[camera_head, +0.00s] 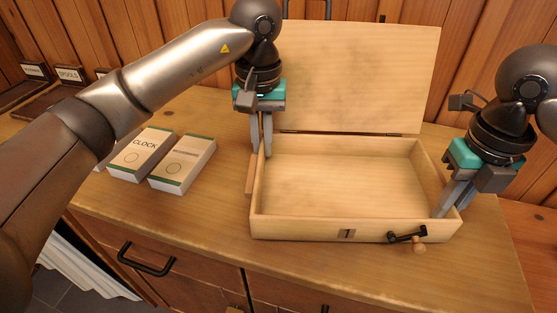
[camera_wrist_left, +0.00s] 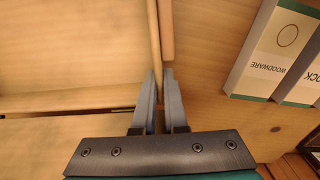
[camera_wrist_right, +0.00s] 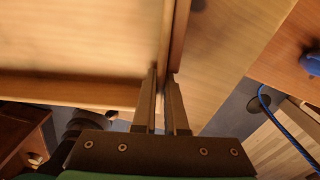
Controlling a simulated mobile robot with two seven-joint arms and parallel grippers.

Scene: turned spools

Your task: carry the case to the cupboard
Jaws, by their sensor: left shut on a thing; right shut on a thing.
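My right gripper (camera_head: 445,207) is shut on the right wall, also seen between the fingers in the right wrist view (camera_wrist_right: 168,45). I cannot tell which cupboard the task means.
Two white boxes, one labelled CLOCK (camera_head: 143,152) and one beside it (camera_head: 182,163), lie left of the case. Dark labelled trays (camera_head: 40,97) stand far left. Drawers with black handles (camera_head: 146,262) are below.

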